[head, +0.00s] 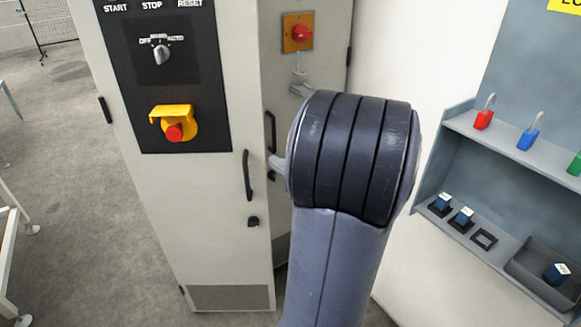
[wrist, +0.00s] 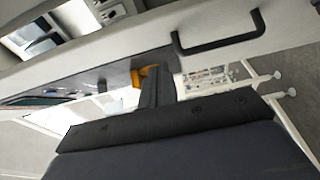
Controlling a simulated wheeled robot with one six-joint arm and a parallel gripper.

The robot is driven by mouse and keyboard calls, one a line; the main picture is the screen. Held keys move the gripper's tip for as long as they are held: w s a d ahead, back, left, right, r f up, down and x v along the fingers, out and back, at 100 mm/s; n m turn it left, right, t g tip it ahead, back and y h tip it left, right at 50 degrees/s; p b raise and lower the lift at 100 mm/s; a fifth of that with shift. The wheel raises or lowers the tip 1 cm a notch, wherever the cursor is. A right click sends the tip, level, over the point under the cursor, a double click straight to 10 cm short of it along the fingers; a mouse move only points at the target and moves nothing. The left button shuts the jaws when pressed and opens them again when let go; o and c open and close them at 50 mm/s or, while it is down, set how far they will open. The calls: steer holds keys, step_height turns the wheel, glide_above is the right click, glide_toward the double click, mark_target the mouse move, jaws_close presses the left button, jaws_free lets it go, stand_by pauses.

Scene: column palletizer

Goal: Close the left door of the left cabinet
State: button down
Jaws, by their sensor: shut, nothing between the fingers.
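The left cabinet door (head: 200,215) is a pale grey panel with black hinges on its left edge and a black bar handle (head: 248,175) near its right edge. It stands ajar, its free edge forward of the right door (head: 315,75). In the wrist view a pale door face (wrist: 120,50) with a black bar handle (wrist: 215,38) crosses the top. My gripper (wrist: 157,76) is shut and empty, close in front of that face, left of the handle and near a yellow part (wrist: 142,74). I cannot tell whether it touches. In the head view my arm hides the gripper.
A black control panel (head: 165,85) with a yellow-guarded red emergency stop (head: 174,123) is on the left door. A red rotary switch (head: 302,33) is on the right door. A grey wall shelf (head: 465,215) with padlocks stands at right. Floor (head: 60,150) at left is mostly open.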

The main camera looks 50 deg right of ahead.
mark_target(257, 142)
steer(key=w, duration=0.2)
steer(key=w+d+p, duration=0.1)
steer(key=w, duration=0.1)
steer(key=w+d, duration=0.1)
steer(key=w, duration=0.2)
steer(key=shift+d, duration=0.25)
steer(key=shift+w+d, duration=0.15)
steer(key=shift+w, duration=0.05)
steer(key=shift+d, duration=0.1)
